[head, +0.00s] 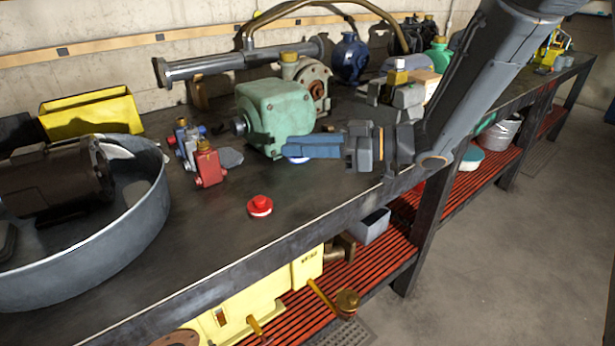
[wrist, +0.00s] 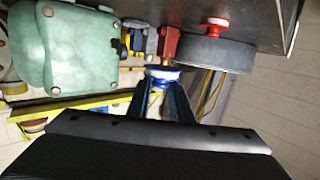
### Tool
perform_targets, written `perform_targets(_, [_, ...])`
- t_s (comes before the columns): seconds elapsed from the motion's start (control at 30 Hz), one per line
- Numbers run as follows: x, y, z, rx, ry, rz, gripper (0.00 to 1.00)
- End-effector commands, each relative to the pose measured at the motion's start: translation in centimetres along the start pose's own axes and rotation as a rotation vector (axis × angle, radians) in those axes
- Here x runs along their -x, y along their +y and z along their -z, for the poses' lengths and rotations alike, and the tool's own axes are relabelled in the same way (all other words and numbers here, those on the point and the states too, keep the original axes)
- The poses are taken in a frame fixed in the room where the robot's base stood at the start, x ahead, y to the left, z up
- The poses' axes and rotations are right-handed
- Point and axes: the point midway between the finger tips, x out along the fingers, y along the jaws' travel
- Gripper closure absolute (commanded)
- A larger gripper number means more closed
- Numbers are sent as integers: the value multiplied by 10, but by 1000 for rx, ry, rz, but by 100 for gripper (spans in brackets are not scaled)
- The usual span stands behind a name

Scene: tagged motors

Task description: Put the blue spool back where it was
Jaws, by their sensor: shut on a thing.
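My gripper (head: 290,150) reaches left over the bench, in front of the green motor housing, with its blue fingers shut on the blue spool. The blue spool (head: 298,160) is mostly hidden behind the fingers in the head view; a bit of its pale rim and blue edge shows below them. In the wrist view the spool (wrist: 162,73) sits between the fingertips (wrist: 162,84), its white face showing. I cannot tell whether it touches the bench. A red spool (head: 260,206) with a white rim stands on the bench, left of and nearer than my gripper.
The green motor (head: 275,112) is close behind my fingers. A red valve-like part (head: 208,166) and a grey round tub (head: 120,240) stand to the left. A yellow bin (head: 92,112) is at the back. Bare bench (head: 205,240) surrounds the red spool; the front edge is close.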

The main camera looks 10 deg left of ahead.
Motion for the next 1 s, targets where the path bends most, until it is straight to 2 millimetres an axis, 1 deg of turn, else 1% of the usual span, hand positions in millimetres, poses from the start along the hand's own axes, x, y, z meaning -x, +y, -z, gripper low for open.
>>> perform_targets(0.03, [2, 2, -12, -7, -1, -6, 95])
perform_targets(0.13, [4, 5, -28, -7, -1, -15, 95])
perform_targets(0.37, [4, 7, -49, -6, 0, -21, 95])
perform_targets(0.5, [0, 6, -69, -7, 0, -19, 95])
perform_targets(0.6, [-2, 6, -78, -6, 0, -18, 95])
perform_targets(0.7, [-3, 6, -82, -3, 1, -17, 95])
perform_targets(1.0, [-3, 5, -84, -3, 0, -16, 95])
